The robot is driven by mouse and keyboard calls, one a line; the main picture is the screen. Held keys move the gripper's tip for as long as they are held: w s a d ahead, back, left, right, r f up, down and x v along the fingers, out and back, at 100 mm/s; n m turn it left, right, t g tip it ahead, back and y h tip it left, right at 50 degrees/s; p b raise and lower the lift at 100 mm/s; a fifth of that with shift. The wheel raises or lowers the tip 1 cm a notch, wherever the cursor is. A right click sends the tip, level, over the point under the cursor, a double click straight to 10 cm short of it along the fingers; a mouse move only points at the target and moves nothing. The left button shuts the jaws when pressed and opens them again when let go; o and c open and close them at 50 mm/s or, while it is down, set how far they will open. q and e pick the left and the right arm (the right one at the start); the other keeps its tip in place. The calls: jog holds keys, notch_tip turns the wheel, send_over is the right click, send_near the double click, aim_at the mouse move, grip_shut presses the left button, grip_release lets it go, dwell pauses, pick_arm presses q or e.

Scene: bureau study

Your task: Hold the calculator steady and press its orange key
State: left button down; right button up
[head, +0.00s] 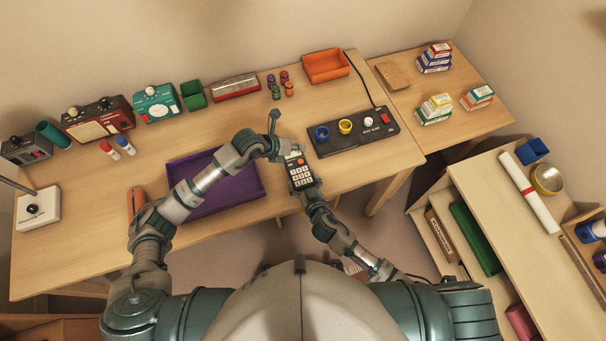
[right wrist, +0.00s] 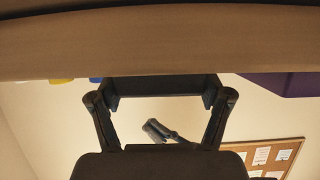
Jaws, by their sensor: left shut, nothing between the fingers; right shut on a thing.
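The dark calculator (head: 303,181) is held near the desk's front edge, its face with pale keys and a small display turned up toward my head. A small orange key (head: 301,161) shows near its top. My right gripper (head: 308,193) is shut on the calculator from its near end; in the right wrist view its two fingers (right wrist: 160,98) stand either side of the dark calculator body (right wrist: 160,86). A grey arm part, seemingly mine, shows below the calculator in the right wrist view.
A purple tray (head: 250,197) lies left of the calculator, partly behind my left arm. A black panel (head: 365,140) with blue, yellow and white knobs lies to the right. Small coloured cylinders (head: 276,91) stand beyond my left gripper.

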jog(key=o, duration=1.2)
jog(key=shift+f, duration=0.1)
